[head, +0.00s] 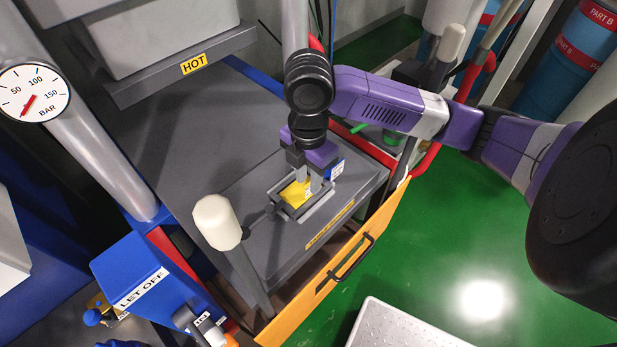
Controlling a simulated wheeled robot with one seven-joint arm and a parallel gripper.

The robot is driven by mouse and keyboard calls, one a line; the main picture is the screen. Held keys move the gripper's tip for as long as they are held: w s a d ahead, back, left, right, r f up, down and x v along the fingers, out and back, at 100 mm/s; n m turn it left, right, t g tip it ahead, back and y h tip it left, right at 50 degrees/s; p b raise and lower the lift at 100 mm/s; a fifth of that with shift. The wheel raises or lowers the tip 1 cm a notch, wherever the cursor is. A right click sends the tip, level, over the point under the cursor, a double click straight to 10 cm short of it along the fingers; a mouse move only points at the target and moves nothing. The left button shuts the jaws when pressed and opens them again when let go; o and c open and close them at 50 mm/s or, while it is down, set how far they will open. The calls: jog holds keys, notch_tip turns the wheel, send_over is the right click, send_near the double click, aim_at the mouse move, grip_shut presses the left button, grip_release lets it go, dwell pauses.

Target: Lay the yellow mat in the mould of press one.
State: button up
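The yellow mat (296,194) is a small bright piece within the grey, raised-edged mould (287,210) on the dark lower plate of the press. Its right side is partly hidden by my gripper. My gripper (308,184) points down over the mat's right part, with its fingers at or just above it. I cannot tell whether the fingers hold the mat's edge or are apart from it, nor whether the mat lies flat on the mould floor.
A block marked HOT (178,66) hangs above the plate's back left. A white-knobbed lever (217,222) stands close to the left of the mould. An orange front panel (335,272) with a black handle runs along the front.

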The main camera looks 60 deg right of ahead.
notch_tip(320, 180, up, 10)
jog(key=p, duration=0.6)
jog(key=shift+p, duration=0.4)
